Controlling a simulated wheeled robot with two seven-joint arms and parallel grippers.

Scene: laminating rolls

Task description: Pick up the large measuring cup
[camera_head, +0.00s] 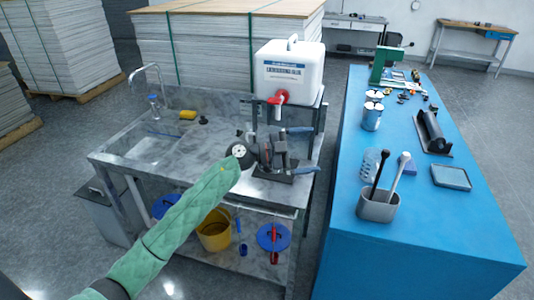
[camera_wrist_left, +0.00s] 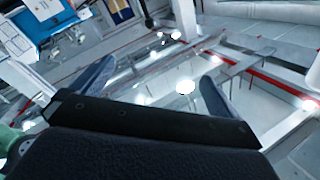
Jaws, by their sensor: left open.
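A clear, ribbed plastic cup (camera_head: 371,163) stands on the blue table beside a grey utensil holder. It may be the large measuring cup, but its markings are too small to read. My left gripper (camera_head: 303,151) is over the right end of the metal sink bench, left of the blue table and apart from the cup. Its fingers are spread and nothing is between them; they also show in the left wrist view (camera_wrist_left: 157,90). That view shows no measuring cup I can make out. My right gripper is not in view.
The grey holder (camera_head: 378,206) holds a black and a white utensil. Metal cans (camera_head: 371,117), a shallow tray (camera_head: 451,177) and a black roller (camera_head: 432,132) stand on the blue table (camera_head: 410,250). A white canister (camera_head: 289,70) with a red tap stands behind the gripper.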

